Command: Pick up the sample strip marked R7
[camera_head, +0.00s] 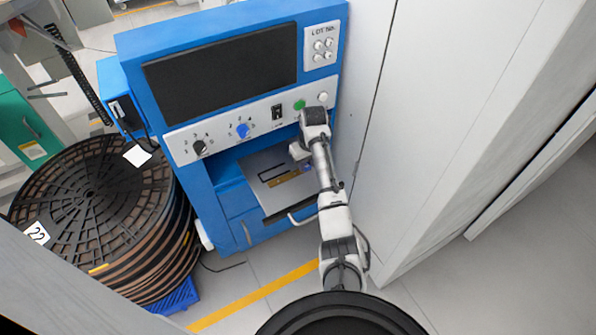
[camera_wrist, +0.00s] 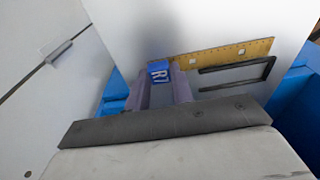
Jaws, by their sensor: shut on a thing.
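A small blue piece marked R7 (camera_wrist: 159,70), the sample strip's visible end, sits between the two finger tips in the wrist view. My gripper (camera_wrist: 163,78) is shut on it, with one finger on each side. The rest of the strip is hidden by the fingers or out of sight. In the head view my gripper (camera_head: 298,152) is over the pale panel (camera_head: 262,163) in the blue machine's recess.
A yellow perforated bar (camera_wrist: 225,54) and a black U-shaped outline (camera_wrist: 238,76) lie on the pale surface close to my gripper. The blue machine (camera_head: 220,50) has knobs above the recess. Stacked reels (camera_head: 95,215) stand left; a white wall (camera_head: 440,130) stands right.

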